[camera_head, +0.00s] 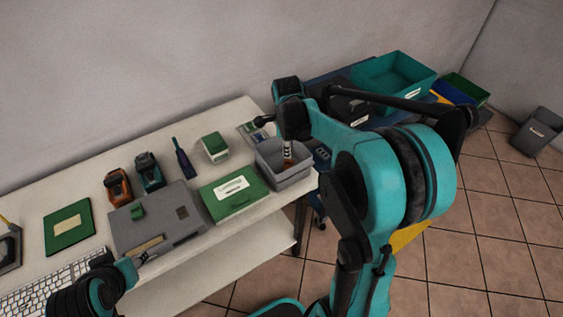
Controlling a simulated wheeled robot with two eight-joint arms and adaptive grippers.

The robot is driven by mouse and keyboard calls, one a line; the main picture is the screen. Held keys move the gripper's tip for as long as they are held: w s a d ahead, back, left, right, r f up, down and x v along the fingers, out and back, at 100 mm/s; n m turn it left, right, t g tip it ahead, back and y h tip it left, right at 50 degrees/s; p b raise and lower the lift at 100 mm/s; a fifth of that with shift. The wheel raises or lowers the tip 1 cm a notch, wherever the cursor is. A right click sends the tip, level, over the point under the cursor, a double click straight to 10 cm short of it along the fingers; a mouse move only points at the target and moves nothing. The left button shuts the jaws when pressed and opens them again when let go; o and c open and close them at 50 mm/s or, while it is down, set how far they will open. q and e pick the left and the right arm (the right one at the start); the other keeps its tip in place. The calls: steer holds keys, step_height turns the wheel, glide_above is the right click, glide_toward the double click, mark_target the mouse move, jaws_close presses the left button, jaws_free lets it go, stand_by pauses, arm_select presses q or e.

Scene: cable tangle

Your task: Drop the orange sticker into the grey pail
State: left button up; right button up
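A grey open container (269,173) stands at the right end of the white table and looks like the pail. My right arm reaches over it from the right. The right gripper (287,150) appears to point down into its opening, and its fingers are too small to read. A small brownish-orange patch shows beside it inside the container; I cannot tell whether this is the orange sticker. My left gripper (142,258) is low at the table's front edge, by the grey case (158,222). Its fingers are too small to tell open from shut.
A green box (235,203) stands just left of the container. A dark grey bin (538,132) stands on the floor at far right.

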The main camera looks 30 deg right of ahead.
step_height(320, 180, up, 10)
steer(key=s+a, duration=0.1)
steer(key=shift+s+a+r, duration=0.15)
steer(key=shift+s+r, duration=0.1)
steer(key=shift+s, duration=0.1)
steer(key=s+a+f+n+t, duration=0.2)
steer(key=s+a+n, duration=0.4)
steer(key=n, duration=0.6)
steer(key=s+a+f+n+t+y, duration=0.1)
steer(key=s+a+f+n+t, duration=0.2)
steer(key=s+a+n, duration=0.4)
steer(key=s+f+n, duration=0.1)
steer(key=s+n, duration=0.1)
steer(key=n, duration=0.4)
steer(key=shift+s+n, duration=0.3)
steer(key=shift+a, duration=0.1)
